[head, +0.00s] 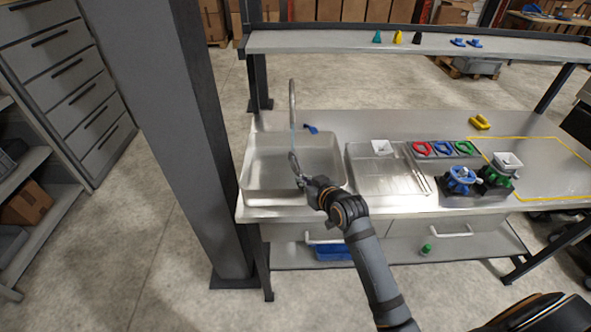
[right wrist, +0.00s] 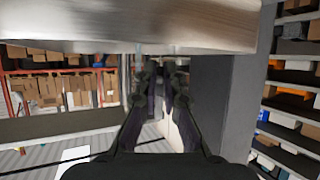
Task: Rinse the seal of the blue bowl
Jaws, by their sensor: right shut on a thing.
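My right gripper (head: 298,178) is over the front right part of the steel sink (head: 262,180), below the tall curved tap (head: 291,95). It is shut on a small grey thing (head: 293,161), too small to identify surely as the seal. A thin bluish streak runs below the tap toward it. In the right wrist view the fingers (right wrist: 158,75) are close together, and what they hold is unclear. A blue fitting (head: 460,177) sits on a dark stand at the right; I cannot tell whether it is the blue bowl. My left gripper is not in view.
A drainboard (head: 385,178) with a white hopper (head: 381,147) lies right of the sink. Red, blue and green rings (head: 443,148) lie in a grey holder behind. A green fitting (head: 495,178) carries a white hopper. A grey post (head: 205,150) stands left of the sink.

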